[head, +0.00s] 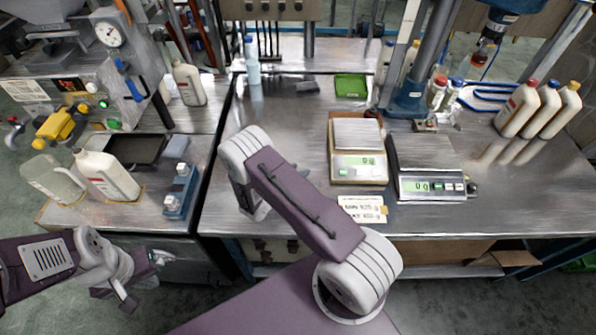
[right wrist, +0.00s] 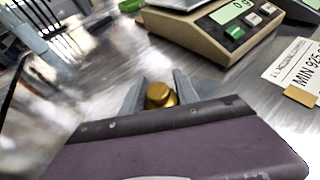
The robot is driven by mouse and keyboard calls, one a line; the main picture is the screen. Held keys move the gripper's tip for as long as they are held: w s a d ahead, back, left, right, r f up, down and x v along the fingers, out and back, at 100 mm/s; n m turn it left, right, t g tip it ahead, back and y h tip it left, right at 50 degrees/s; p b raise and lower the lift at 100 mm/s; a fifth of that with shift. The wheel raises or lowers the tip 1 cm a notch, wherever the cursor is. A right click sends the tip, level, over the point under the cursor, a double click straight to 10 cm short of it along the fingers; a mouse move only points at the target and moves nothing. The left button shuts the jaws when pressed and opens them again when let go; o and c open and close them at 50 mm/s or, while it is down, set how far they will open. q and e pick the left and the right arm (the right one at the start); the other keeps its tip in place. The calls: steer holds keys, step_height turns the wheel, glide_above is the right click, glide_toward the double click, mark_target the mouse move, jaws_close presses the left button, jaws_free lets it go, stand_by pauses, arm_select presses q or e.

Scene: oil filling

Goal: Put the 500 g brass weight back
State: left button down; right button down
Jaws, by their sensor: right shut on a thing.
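A brass weight (right wrist: 160,95) shows in the right wrist view between the two grey fingers of my right gripper (right wrist: 155,92), which is shut on it. Only the weight's knob and upper part show; my own purple link covers the lower part of that view. I cannot read a mass marking on it. In the head view my right arm hides the weight, over the left front of the main bench (head: 300,205). My left gripper (head: 143,278) is empty, fingers apart, at the lower left, in front of the side bench. I cannot make out the weight's storage place.
A beige scale (head: 358,168) and a dark scale (head: 425,182) stand right of my right gripper, with a printed card (head: 365,209) in front. A blue device (head: 180,192), black tray (head: 135,150) and white jug (head: 105,175) occupy the side bench. Bottles (head: 518,108) stand at the far right.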

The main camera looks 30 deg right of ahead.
steer(key=shift+a+f, duration=0.1)
steer(key=c, duration=0.9)
jaws_free()
